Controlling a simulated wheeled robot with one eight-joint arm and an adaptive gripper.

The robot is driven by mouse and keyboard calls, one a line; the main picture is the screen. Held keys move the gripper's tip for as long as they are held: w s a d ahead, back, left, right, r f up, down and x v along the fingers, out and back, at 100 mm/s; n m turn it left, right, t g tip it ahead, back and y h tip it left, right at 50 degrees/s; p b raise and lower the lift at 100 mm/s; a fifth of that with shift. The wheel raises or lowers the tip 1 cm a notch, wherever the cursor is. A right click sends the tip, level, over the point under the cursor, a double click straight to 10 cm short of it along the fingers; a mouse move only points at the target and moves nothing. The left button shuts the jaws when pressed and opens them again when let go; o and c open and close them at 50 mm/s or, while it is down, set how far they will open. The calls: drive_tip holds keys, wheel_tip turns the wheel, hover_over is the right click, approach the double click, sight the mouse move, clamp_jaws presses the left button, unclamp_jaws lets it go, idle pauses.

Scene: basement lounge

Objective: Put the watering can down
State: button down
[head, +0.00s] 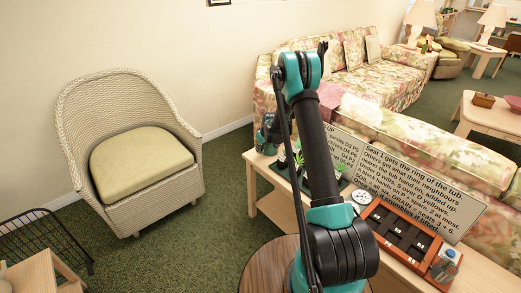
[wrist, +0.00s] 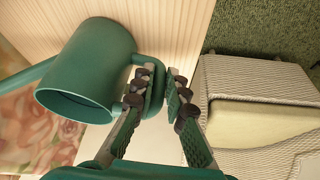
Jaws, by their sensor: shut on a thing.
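The green watering can (wrist: 92,62) fills the upper left of the wrist view, its open rim facing the lower left and its spout running off the left edge. My gripper (wrist: 160,88) is shut on the can's handle, which lies between the two fingers. A pale wooden surface (wrist: 165,25) shows behind the can; I cannot tell whether the can touches it. In the head view my gripper (head: 267,136) is at the far left end of the low wooden table (head: 284,215), partly behind my arm, and the can cannot be made out clearly.
The table bears a dark tray of small plants (head: 285,172), two text signs (head: 420,190), a round white dial (head: 361,197), an orange tray with black blocks (head: 378,213) and a jar (head: 445,265). A wicker chair (head: 125,150) stands left. A floral sofa (head: 430,140) is behind.

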drive_tip(key=c, duration=1.5)
unclamp_jaws()
drive_tip(key=shift+c, duration=0.2)
drive_tip(key=s+d+r+m, duration=0.1)
drive_tip(key=s+d+r, duration=0.3)
drive_tip(key=s+r, duration=1.25)
drive_tip(key=s+d+r+m+h, duration=0.1)
drive_tip(key=s+d+m, duration=0.1)
drive_tip(key=s, duration=1.4)
drive_tip(key=s+d+r+m+h, duration=0.1)
drive_tip(key=s+d+r+m, duration=0.1)
drive_tip(key=s, duration=1.5)
drive_tip(key=shift+d+r, duration=0.15)
drive_tip(key=shift+d, duration=0.5)
